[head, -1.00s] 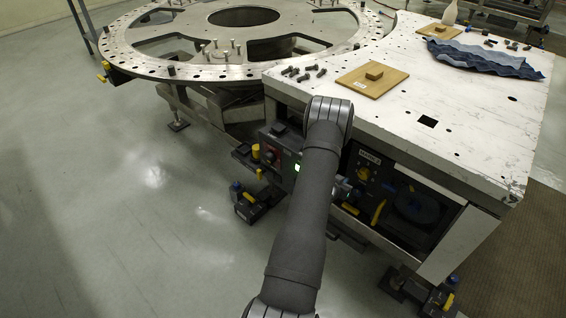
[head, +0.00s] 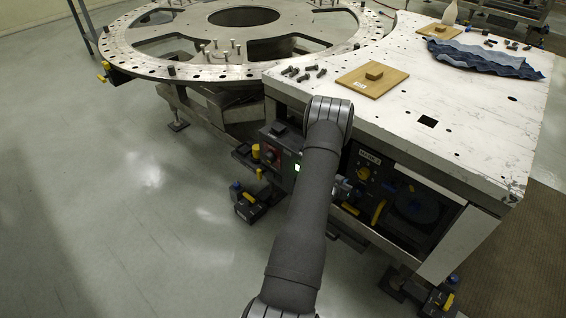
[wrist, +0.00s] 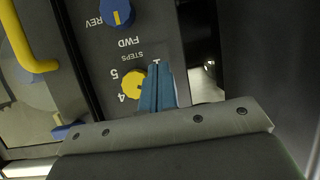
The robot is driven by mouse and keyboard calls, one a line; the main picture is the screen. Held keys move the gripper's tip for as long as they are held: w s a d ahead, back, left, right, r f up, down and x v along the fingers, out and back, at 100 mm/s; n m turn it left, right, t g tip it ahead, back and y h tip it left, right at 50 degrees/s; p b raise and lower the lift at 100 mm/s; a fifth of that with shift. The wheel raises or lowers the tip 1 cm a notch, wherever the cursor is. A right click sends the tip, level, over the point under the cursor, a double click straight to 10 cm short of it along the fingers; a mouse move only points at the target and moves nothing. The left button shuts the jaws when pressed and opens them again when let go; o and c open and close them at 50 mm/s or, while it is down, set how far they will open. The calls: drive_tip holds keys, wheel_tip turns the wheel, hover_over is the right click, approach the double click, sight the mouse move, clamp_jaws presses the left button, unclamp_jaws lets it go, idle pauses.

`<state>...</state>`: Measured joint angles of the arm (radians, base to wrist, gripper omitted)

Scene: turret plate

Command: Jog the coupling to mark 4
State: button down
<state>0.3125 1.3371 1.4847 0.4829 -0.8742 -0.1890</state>
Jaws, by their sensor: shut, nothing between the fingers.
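In the wrist view the control panel (wrist: 100,60) appears upside down. Its yellow STEPS knob (wrist: 131,83) has the digits 5, 4 and 1 showing around it. A blue knob (wrist: 117,13) with a yellow line sits by the REV and FWD labels. My gripper (wrist: 158,72) has its blue fingers together, empty, over one side of the yellow knob; whether they touch it I cannot tell. The fingers hide part of the dial, and its setting is unclear. In the head view the turret plate (head: 190,71) is at the back left. I cannot pick out the coupling.
The white worktop (head: 470,130) overhangs the panel area and carries bolts (head: 305,73), wooden boards (head: 373,80) and blue cloth (head: 485,57). A yellow handle (wrist: 35,50) lies beside the panel in the wrist view. Floor at left is clear.

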drive_tip(key=s+a+f+n+y, duration=0.2)
drive_tip(key=s+a+f+y, duration=0.3)
drive_tip(key=a, duration=0.6)
drive_tip(key=s+a+f+n+y, duration=0.1)
drive_tip(key=s+a+f+n, duration=0.2)
drive_tip(key=a+f, duration=0.55)
drive_tip(key=w+a+r+m+t+y, duration=0.1)
drive_tip(key=w+a+r+t, duration=0.1)
drive_tip(key=a+r, duration=0.2)
drive_tip(key=a, duration=0.3)
drive_tip(key=shift+a+r, duration=0.2)
drive_tip(key=shift+r, duration=0.2)
drive_tip(key=shift+d, duration=0.1)
drive_tip(key=w+d, duration=0.6)
drive_tip(key=shift+w+d, duration=0.1)
idle(0.6)
drive_tip(key=shift+w+d, duration=0.25)
